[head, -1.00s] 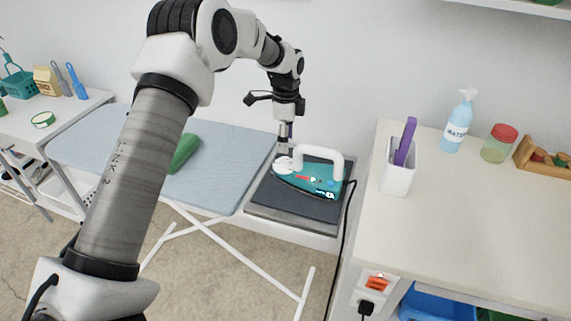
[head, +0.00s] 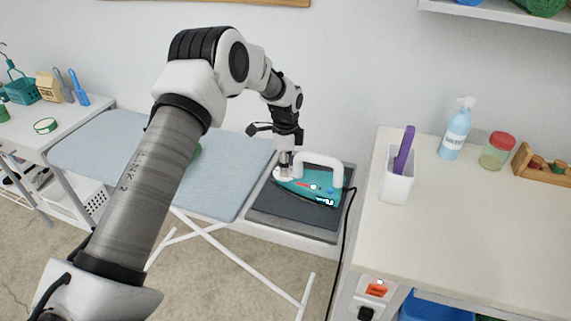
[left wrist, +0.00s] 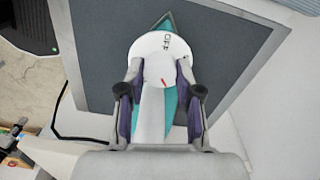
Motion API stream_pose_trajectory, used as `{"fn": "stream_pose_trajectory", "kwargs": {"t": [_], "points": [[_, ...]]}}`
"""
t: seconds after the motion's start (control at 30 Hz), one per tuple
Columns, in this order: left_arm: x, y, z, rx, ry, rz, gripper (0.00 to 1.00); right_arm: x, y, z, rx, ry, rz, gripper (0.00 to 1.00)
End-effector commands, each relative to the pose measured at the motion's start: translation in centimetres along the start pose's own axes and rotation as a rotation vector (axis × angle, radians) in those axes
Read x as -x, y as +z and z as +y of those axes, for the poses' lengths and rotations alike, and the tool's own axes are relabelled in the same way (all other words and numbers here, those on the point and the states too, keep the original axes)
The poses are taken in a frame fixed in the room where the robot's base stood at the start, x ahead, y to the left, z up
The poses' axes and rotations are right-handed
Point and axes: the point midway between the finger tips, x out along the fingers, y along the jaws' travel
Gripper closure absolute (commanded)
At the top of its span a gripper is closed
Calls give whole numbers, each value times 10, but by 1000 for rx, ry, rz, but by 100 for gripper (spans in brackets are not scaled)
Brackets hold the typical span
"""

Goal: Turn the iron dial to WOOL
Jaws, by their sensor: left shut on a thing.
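The teal iron (head: 318,186) with a white handle rests on a dark pad (head: 285,207) at the end of the ironing board. My left gripper (head: 285,170) reaches down to the iron's left end. In the left wrist view, the left gripper (left wrist: 160,90) is shut on the white round dial (left wrist: 158,58), one finger on each side. The dial carries a red mark near its lower edge and dark lettering near its top that looks like OFF. The rest of the lettering is hidden or too small to read. My right gripper is not in view.
The ironing board (head: 100,147) lies to the left. A white counter (head: 480,220) on the right holds a cup (head: 397,178) with a purple item, a water spray bottle (head: 455,132) and a red-lidded jar (head: 497,150). The iron's black cord (head: 343,225) hangs between pad and counter.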

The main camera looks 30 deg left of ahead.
Motion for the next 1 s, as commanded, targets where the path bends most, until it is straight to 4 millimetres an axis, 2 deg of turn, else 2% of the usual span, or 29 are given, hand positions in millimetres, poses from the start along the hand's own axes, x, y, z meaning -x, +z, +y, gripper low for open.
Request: {"fn": "stream_pose_trajectory", "kwargs": {"t": [0.07,0.27,0.3,0.37,0.67,0.77,0.87,1.0], "points": [[2,0,1,35,3,0,100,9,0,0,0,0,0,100],[-1,0,0,43,2,1,100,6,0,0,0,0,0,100],[-1,0,0,43,2,1,62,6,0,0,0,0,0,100],[-1,0,0,43,2,1,41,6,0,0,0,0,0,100],[0,0,0,42,1,1,40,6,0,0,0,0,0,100],[6,0,0,42,0,1,40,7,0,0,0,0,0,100],[24,0,-1,42,-2,2,40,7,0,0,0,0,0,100],[59,0,-1,42,-3,2,40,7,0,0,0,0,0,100]]}}
